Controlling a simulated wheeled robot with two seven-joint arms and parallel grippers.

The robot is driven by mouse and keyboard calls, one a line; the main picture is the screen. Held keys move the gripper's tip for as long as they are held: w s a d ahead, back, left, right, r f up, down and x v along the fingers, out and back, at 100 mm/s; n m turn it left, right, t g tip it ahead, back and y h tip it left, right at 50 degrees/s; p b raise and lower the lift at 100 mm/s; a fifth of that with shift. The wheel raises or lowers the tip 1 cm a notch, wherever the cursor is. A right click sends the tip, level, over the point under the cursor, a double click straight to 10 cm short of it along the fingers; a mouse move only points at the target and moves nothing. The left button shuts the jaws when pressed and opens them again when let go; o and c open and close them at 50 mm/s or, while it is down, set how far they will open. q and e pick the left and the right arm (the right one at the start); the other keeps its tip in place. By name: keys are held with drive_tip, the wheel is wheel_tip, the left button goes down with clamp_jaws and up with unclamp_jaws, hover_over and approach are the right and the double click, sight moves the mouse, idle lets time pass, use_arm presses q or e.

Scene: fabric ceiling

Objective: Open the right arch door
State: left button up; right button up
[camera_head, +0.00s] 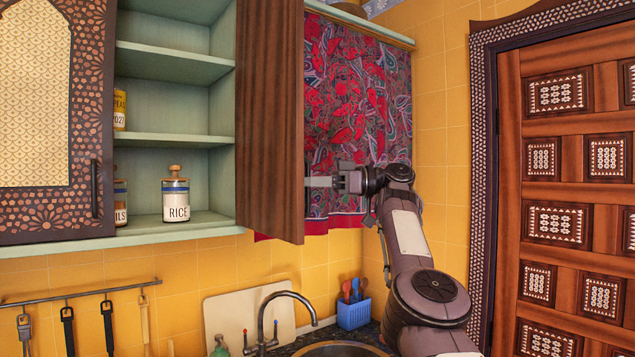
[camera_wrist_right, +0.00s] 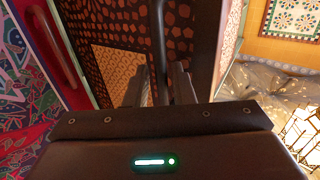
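The right arch door (camera_head: 270,120) is swung well out from the cabinet. Its plain brown inner side faces the head camera, and the shelves behind are exposed. My right gripper (camera_head: 318,182) is at the door's outer face, which is hidden in the head view. In the right wrist view that face (camera_wrist_right: 105,35) has a dark pattern and a yellow mesh panel. The fingers of my right gripper (camera_wrist_right: 160,80) stand apart, with a dark bar handle (camera_wrist_right: 158,35) between them; I see no clear grip on it. My left gripper is in neither view.
The left arch door (camera_head: 60,120) is at the left. A rice jar (camera_head: 176,200) stands on the bottom shelf (camera_head: 150,228). A red patterned curtain (camera_head: 350,110) hangs beside my right arm. A tap (camera_head: 275,310) and a blue utensil holder (camera_head: 353,314) are below.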

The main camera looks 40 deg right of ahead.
drive_tip(key=shift+o, duration=0.8)
drive_tip(key=shift+w+a+f, duration=0.15)
drive_tip(key=shift+w, duration=0.3)
drive_tip(key=p+v, duration=0.1)
drive_tip(key=v, duration=0.7)
drive_tip(key=shift+s, duration=0.25)
